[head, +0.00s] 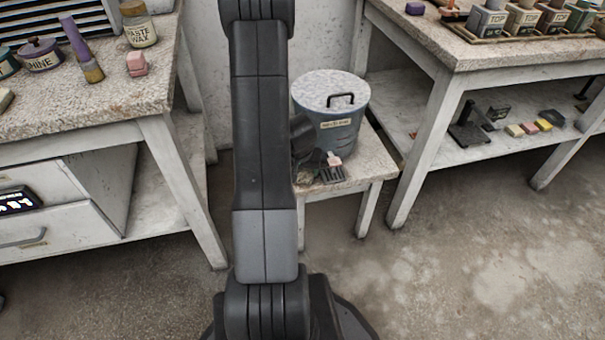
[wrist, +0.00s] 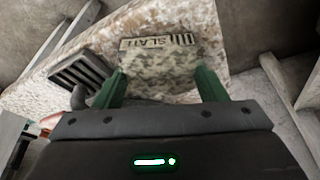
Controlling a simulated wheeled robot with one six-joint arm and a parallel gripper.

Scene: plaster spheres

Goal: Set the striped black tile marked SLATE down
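The tile marked SLATE (wrist: 160,68) has a mottled grey-green face in the wrist view, with a label at its far edge bearing the word and dark stripes. My gripper (wrist: 161,80) has a green finger against each side of the tile and is shut on it. The tile is over the speckled top of a small stool (head: 375,165). Whether it touches the top or hangs just above is not clear. In the head view my arm hides most of the gripper and tile.
A black ribbed block (wrist: 82,72) lies on the stool to the left of the tile in the wrist view. A lidded grey bucket (head: 330,115) stands behind on the stool. Workbenches flank it left (head: 90,110) and right (head: 480,52).

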